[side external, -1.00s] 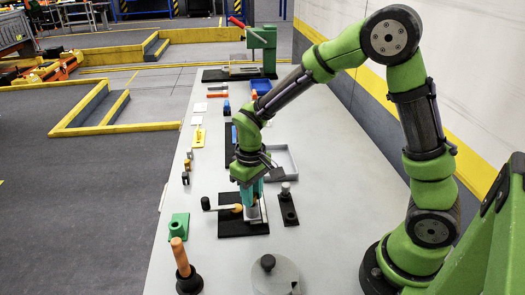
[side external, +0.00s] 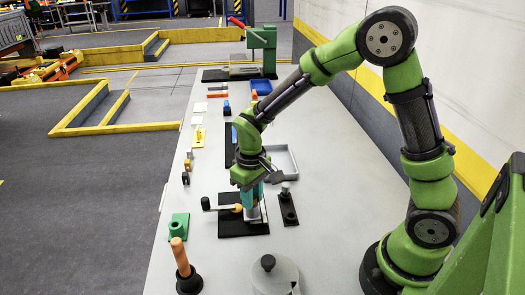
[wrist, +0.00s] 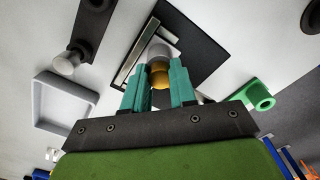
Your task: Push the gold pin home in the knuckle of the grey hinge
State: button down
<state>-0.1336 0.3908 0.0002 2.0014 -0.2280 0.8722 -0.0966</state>
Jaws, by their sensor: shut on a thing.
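My gripper (wrist: 160,86) has teal fingers closed around a gold pin (wrist: 160,74), which shows between the fingertips in the wrist view. Just beyond it is the rounded grey part of the grey hinge (wrist: 162,50), over a black plate (wrist: 198,52). In the side view my gripper (side external: 251,202) is low over the same black plate (side external: 232,227). The fingers hide much of the hinge and pin, so I cannot tell how far the pin sits in the knuckle.
A black bracket with a grey knob (side external: 287,207) stands to the right and a grey tray (side external: 294,164) lies behind it. A green block (side external: 178,226) and an orange-handled tool (side external: 180,255) are front left. A grey round lidded thing (side external: 272,280) is in front.

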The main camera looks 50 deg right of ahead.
dwell(0.3)
jog(key=c, duration=0.8)
grip_release()
jog(key=shift+f, duration=0.1)
notch_tip(320, 180, up, 17)
jog(key=shift+s+d+r+m+t+y, duration=0.35)
jog(key=shift+s+m+t, duration=0.6)
jog(key=shift+s, duration=1.3)
jog(key=shift+s+d+r+m+t+y, duration=0.2)
jog(key=shift+s+r+m+t+y, duration=0.15)
jog(key=shift+s+t, duration=1.55)
jog(key=shift+s+d+r+m+t+y, duration=0.4)
jog(key=shift+s+m+t, duration=0.35)
jog(key=shift+s, duration=1.9)
